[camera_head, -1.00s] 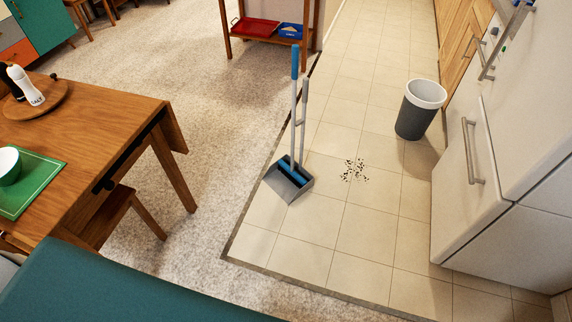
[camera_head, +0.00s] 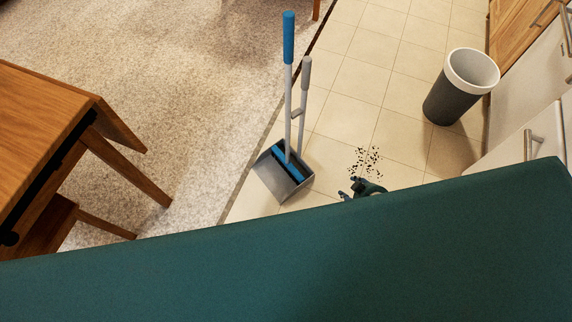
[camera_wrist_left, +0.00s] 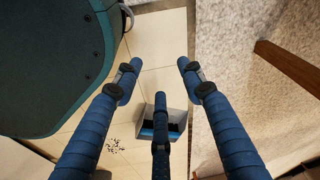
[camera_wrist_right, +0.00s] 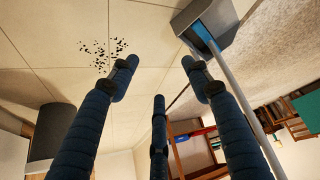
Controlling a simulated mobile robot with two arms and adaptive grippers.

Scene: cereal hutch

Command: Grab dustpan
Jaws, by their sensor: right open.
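A grey dustpan (camera_head: 270,178) stands on the tiled floor near the carpet edge, with a grey upright handle. A broom (camera_head: 289,40) with a blue-topped handle and blue brush head rests in it. The dustpan also shows in the left wrist view (camera_wrist_left: 182,116), beyond the fingers, and in the right wrist view (camera_wrist_right: 218,18) at the upper right. My right gripper (camera_head: 350,188) is open and empty, to the right of the dustpan in the head view, partly hidden by my teal body. My left gripper (camera_wrist_left: 159,66) is open and empty; the head view hides it.
Dark crumbs (camera_head: 367,161) lie on the tiles right of the dustpan. A grey bin with a white rim (camera_head: 459,92) stands further right by the white cabinets (camera_head: 530,110). A wooden table (camera_head: 45,110) stands at the left. Carpet between it and the dustpan is clear.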

